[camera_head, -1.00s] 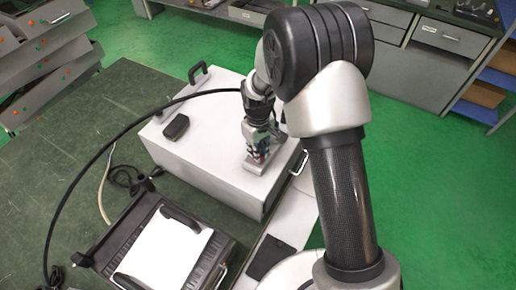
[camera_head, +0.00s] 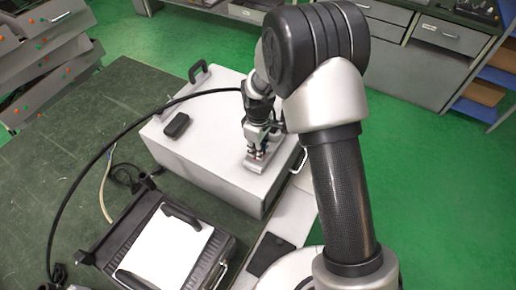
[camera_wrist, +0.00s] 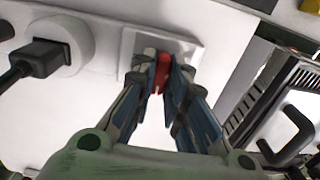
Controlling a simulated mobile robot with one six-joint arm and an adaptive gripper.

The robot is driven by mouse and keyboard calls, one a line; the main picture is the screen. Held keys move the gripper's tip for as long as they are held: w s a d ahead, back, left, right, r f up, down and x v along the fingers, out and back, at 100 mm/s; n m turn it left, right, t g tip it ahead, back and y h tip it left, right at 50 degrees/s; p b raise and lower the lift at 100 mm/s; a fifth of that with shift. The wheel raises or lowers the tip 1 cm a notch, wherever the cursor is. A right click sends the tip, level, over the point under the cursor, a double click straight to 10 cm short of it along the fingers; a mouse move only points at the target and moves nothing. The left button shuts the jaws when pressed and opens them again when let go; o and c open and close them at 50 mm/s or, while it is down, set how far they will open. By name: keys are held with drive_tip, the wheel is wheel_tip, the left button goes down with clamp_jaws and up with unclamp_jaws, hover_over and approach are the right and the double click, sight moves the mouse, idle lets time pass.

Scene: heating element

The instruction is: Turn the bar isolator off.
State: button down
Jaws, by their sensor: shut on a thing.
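The bar isolator's red handle (camera_wrist: 160,72) stands out from a pale square plate (camera_wrist: 190,48) on the white box's surface, in the wrist view. My gripper (camera_wrist: 161,82) has its two blue-sided fingers on either side of this handle and is shut on it. The fingers hide part of the handle. In the head view, my gripper (camera_head: 257,153) points down at the top of the white box (camera_head: 205,150), over a grey raised plate near the right edge. The handle's exact angle is hard to judge there.
A black plug (camera_wrist: 43,57) sits in a round white socket beside the isolator. A black block (camera_head: 176,125) and a black handle (camera_head: 198,72) are on the box. A black cable (camera_head: 90,165) arcs across the left. An appliance with a white plate (camera_head: 165,252) stands in front.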

drive_tip(key=c, duration=1.6)
unclamp_jaws()
drive_tip(key=shift+r, duration=0.1)
wheel_tip(320, 180, up, 12)
drive_tip(key=s+d+r+m+t, duration=0.1)
drive_tip(key=s+d+r+m, duration=0.3)
drive_tip(key=r, duration=0.5)
drive_tip(key=s+d+r+m+t, duration=0.1)
drive_tip(key=s+d+r+m, duration=0.1)
drive_tip(key=s, duration=0.5)
drive_tip(key=s+d+r+m+t, duration=0.1)
drive_tip(key=s+d+r+m, duration=0.1)
drive_tip(key=s, duration=0.6)
drive_tip(key=s+d+r+m+t, duration=0.1)
drive_tip(key=s+d+r+m, duration=0.1)
drive_tip(key=s, duration=0.5)
drive_tip(key=shift+s+d+r+m+t, duration=0.15)
drive_tip(key=shift+r+m+t, duration=0.15)
drive_tip(key=shift+r+m, duration=0.35)
